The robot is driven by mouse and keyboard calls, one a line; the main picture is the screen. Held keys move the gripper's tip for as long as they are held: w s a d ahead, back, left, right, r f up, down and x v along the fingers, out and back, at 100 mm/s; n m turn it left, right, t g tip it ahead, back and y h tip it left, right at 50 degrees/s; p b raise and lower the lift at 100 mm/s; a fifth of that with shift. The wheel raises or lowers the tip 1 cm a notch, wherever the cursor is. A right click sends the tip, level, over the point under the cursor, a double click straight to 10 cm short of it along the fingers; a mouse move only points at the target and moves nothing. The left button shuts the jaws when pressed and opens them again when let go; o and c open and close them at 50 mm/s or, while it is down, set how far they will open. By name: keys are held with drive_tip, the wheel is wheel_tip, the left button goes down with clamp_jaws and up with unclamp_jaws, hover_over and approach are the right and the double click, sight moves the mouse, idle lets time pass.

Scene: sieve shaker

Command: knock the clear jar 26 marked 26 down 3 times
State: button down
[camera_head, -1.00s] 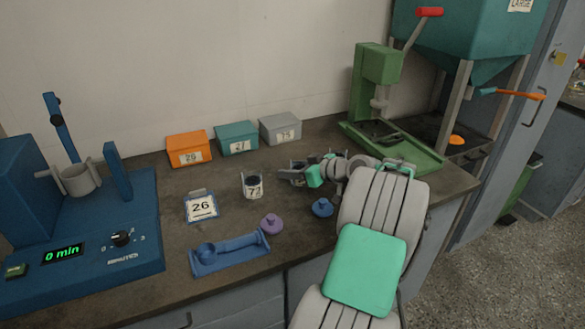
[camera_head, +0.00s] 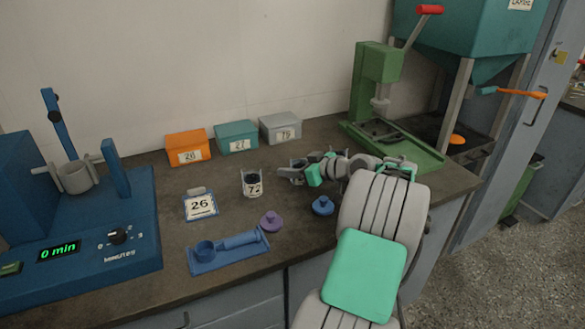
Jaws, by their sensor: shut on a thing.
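My gripper (camera_head: 291,173) is at the middle of the bench, pointing left. It is shut on a small clear jar (camera_head: 298,163), which is mostly hidden behind the fingers. I cannot read a number on this jar, nor tell whether its base touches the bench. A clear jar marked 72 (camera_head: 252,185) with dark contents stands upright to the left of my gripper, apart from it. A card marked 26 (camera_head: 200,206) lies on the bench further left.
Orange (camera_head: 187,142), teal (camera_head: 236,134) and grey (camera_head: 280,126) boxes stand along the wall. A purple lid (camera_head: 271,222), blue lid (camera_head: 323,206) and blue tray (camera_head: 228,264) lie in front. The blue shaker (camera_head: 90,240) is left, a green press (camera_head: 377,75) right.

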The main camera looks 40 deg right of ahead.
drive_tip(key=shift+s+a+f, duration=0.1)
drive_tip(key=shift+s+f, duration=0.05)
drive_tip(key=shift+f, duration=0.65)
drive_tip(key=c, duration=0.7)
unclamp_jaws()
drive_tip(key=shift+r, duration=0.1)
drive_tip(key=v, duration=0.8)
drive_tip(key=shift+r+p, duration=0.3)
drive_tip(key=shift+p, duration=0.1)
drive_tip(key=shift+r, duration=0.15)
